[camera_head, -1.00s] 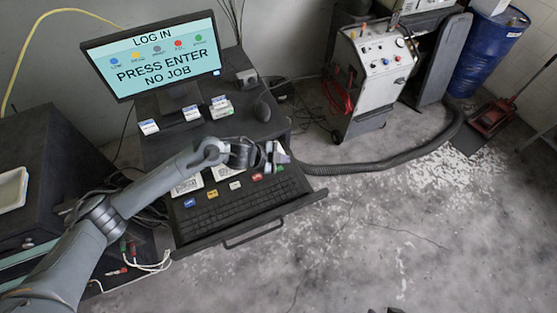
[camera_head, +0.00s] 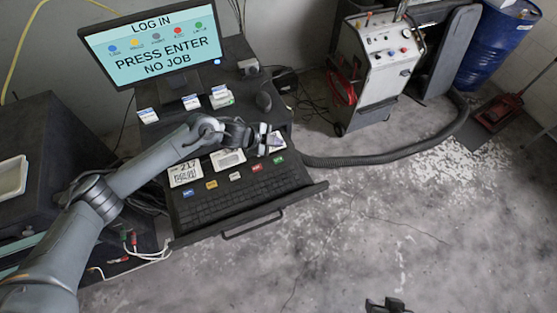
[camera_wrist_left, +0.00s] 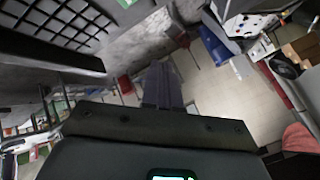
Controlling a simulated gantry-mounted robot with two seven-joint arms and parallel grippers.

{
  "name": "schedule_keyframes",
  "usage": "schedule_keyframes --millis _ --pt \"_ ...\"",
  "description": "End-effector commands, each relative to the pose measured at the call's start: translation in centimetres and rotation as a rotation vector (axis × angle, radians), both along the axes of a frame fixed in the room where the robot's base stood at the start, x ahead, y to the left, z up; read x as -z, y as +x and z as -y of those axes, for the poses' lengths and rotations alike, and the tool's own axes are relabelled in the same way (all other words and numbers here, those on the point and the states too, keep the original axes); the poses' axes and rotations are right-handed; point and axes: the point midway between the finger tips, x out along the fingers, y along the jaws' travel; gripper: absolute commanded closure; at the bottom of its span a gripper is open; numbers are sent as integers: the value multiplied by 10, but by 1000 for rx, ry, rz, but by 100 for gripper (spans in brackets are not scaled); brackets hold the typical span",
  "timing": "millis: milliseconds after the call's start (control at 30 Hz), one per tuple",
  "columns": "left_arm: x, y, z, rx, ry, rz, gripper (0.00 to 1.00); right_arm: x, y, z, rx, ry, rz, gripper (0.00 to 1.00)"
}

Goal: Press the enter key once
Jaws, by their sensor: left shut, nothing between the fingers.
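The black keyboard (camera_head: 235,197) lies on a pulled-out drawer (camera_head: 312,190). A row of coloured labels, blue, orange, white, red and green, runs along its back; I cannot make out which key is enter. The monitor (camera_head: 155,55) reads "LOG IN", "PRESS ENTER" and "NO JOB". My left gripper (camera_head: 270,138) is shut and empty, above the cards behind the keyboard's right end. Its fingers (camera_wrist_left: 162,85) show in the left wrist view, with part of the keyboard (camera_wrist_left: 65,20) at upper left. My right gripper (camera_head: 386,305) is partly cut off at the bottom edge.
Printed cards (camera_head: 186,173) stand behind the labels. A dark mouse (camera_head: 264,101) and small boxes (camera_head: 190,102) sit on the shelf above. A grey machine (camera_head: 383,60) with a black hose (camera_head: 390,155) stands to the right. The floor before the drawer is clear.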

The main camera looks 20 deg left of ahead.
Motion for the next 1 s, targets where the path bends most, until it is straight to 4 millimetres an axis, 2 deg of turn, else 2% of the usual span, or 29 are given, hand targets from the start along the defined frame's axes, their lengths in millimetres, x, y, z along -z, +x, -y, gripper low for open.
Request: schedule_keyframes --millis 400,600,1000 --pt "51 0 0 -1 1 0 100 47 0 1 -3 -5 1 57" --pt "70 0 0 -1 0 -1 100 61 0 1 -3 -5 1 57" --pt "78 0 0 -1 0 1 100 65 1 1 -2 -5 2 57"
